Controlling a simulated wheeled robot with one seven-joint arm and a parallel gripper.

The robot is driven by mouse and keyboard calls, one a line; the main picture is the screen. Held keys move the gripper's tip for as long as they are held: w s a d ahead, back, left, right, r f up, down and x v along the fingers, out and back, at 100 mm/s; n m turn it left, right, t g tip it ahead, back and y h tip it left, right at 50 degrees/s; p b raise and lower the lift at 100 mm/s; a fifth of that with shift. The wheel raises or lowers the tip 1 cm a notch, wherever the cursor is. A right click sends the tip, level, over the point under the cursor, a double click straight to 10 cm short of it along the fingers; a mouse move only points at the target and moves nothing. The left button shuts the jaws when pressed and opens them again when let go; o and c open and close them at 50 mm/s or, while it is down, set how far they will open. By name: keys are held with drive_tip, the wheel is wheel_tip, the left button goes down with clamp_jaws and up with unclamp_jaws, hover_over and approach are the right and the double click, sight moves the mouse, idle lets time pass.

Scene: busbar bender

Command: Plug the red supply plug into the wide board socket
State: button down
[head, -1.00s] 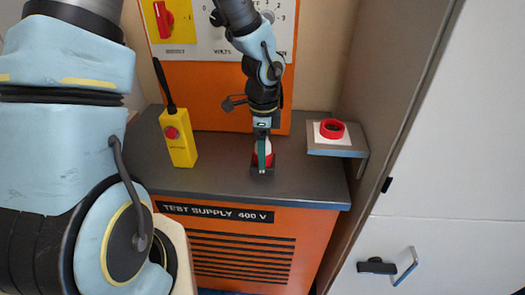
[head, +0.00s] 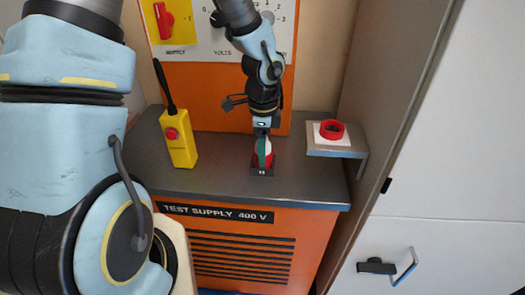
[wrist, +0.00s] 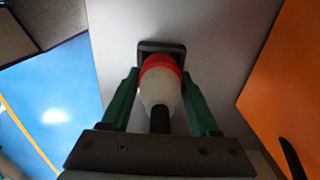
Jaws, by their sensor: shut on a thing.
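My gripper (head: 263,164) points down at the grey counter and is shut on the red supply plug (wrist: 160,102). The plug has a red front end, a white body and a black cable end, and stands upright between the green fingers. In the head view the plug shows red and white behind a finger. Its red end is at a small black holder (head: 262,172) on the counter, also seen in the wrist view (wrist: 160,47). I cannot tell whether it sits in the holder or just above. I cannot pick out the wide board socket.
A yellow pendant (head: 178,137) with a red button stands left on the counter (head: 215,178). A red ring-shaped part (head: 332,129) sits on a small shelf (head: 338,152) at the right. The orange panel (head: 200,95) rises behind. A grey side wall bounds the right.

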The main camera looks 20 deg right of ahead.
drive_tip(key=shift+r+p, duration=1.5)
drive_tip(key=shift+r, duration=0.05)
wheel_tip(320, 180, up, 5)
drive_tip(key=p, duration=0.5)
drive_tip(key=shift+d, duration=0.1)
idle(1.2)
